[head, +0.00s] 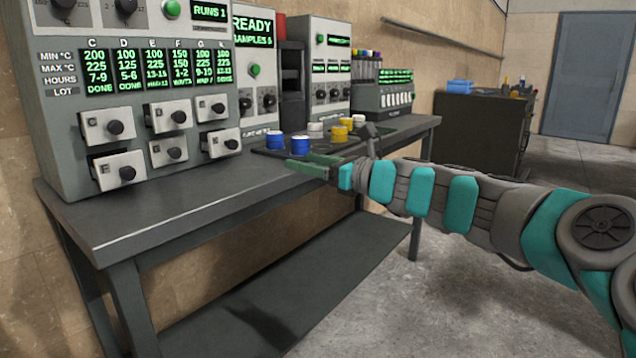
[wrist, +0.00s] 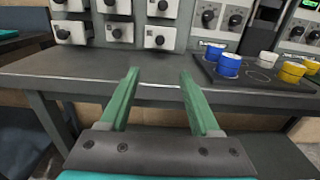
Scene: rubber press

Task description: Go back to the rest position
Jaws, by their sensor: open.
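My gripper (head: 312,165) has green fingers and reaches in from the right in the head view, near the front edge of the workbench (head: 210,206). In the wrist view my gripper (wrist: 158,78) shows two green fingers spread wide apart with nothing between them. They point toward the bench's front edge and the grey machine with small drawers.
The grey machine (head: 60,120) stands at left on the bench. A dark tray (head: 268,153) holds two blue cups (head: 300,145), yellow cups (head: 339,134) and white ones. More machines stand behind. A dark cabinet (head: 480,130) and a door (head: 588,80) are farther back. Floor at right is clear.

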